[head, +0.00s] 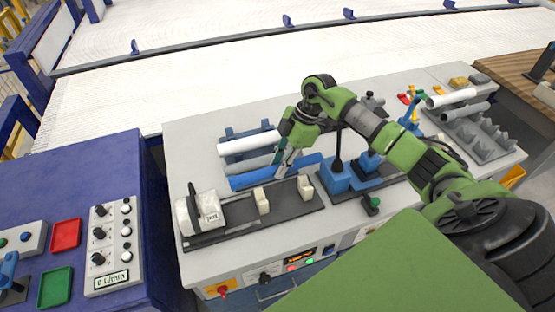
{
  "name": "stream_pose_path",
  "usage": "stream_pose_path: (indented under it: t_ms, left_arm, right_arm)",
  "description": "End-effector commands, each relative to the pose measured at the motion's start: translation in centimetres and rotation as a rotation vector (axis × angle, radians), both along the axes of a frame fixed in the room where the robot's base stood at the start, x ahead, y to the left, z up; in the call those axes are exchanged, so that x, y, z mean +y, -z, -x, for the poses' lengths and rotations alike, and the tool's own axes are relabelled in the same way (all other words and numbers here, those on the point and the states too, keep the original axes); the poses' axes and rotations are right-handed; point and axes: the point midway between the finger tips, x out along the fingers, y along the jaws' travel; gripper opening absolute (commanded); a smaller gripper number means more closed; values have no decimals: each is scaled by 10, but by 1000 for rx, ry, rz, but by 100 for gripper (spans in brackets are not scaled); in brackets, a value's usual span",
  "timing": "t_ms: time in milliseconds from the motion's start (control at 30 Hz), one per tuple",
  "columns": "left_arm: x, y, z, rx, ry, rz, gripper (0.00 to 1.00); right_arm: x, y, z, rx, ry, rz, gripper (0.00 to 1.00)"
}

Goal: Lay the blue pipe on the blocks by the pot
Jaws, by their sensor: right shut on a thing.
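The blue pipe (250,179) lies lengthwise behind the blocks, alongside a rack with other pipes. My right gripper (283,168) reaches down from above and is shut on the blue pipe near its middle. Whether the pipe is clear of the rack I cannot tell. The cream blocks, one left (262,201) and one right (305,188), stand on a dark base plate (238,227) with nothing across their tops. My left gripper is not in view.
A white pipe (248,143) and a grey pipe (247,164) lie behind the blue pipe. A blue fixture with a dark upright post (337,152) stands right of the blocks. A grey stepped rack (480,139) with pipes is farther right. The bench's front left strip (212,258) is clear.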

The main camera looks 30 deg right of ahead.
Motion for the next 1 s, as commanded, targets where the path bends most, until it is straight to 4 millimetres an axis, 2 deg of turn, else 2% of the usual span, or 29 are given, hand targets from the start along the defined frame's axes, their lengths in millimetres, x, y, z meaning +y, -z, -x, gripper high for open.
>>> stream_pose_path:
  t_ms: [267,800,1000]
  left_arm:
    - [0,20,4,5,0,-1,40]
    - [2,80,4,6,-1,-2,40]
    - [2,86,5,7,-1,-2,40]
  right_arm:
    - [1,21,0,1,1,-1,0]
    - [0,86,0,1,0,-1,0]
    - [0,101,0,2,-1,0,0]
